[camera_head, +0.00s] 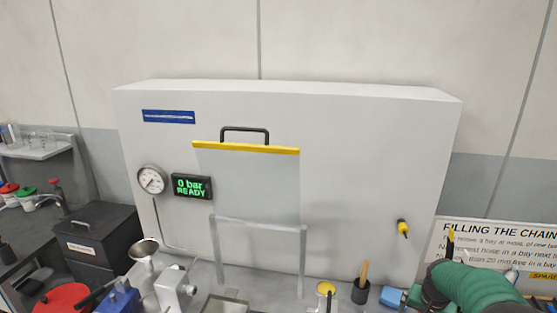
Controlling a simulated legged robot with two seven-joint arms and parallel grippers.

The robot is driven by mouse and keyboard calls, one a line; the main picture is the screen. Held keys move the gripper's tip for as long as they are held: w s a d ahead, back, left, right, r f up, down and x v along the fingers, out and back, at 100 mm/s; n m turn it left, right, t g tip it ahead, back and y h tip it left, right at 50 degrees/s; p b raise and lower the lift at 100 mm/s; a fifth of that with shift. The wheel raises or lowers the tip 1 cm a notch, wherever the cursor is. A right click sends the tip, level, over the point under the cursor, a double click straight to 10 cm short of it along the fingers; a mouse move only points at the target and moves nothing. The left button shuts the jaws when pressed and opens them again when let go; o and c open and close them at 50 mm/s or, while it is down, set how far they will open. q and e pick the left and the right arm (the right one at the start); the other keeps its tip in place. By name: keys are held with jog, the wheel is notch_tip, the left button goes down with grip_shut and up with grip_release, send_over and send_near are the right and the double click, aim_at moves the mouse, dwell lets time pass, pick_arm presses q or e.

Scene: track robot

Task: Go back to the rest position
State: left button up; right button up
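My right arm, a green sleeve-like link with a dark end, comes in at the lower right. My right gripper (432,290) is partly hidden at that dark end, and its fingers cannot be made out clearly. A light-blue block (394,298) shows just left of it; I cannot tell whether they touch. A thin black and yellow upright piece (450,242) stands above the dark end; I cannot tell what it belongs to. My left gripper is not in view.
A big white cabinet (350,150) has a yellow-edged panel with a handle (245,133), a gauge (151,180) and a display (192,186) reading "0 bar READY". Bench tools crowd its front. A black box (95,228) stands left, a sign (490,250) right.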

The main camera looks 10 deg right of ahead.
jog(key=s+a+n+y, duration=0.1)
jog(key=s+a+n, duration=0.2)
jog(key=s+a, duration=0.6)
jog(key=s+a+n+y, duration=0.1)
jog(key=s+a+n, duration=0.3)
jog(key=s+a, duration=0.5)
jog(key=a, duration=0.7)
jog(key=shift+s+a+n, duration=0.15)
jog(key=shift+a+n, duration=0.1)
jog(key=shift+n, duration=0.05)
jog(key=shift+s, duration=0.1)
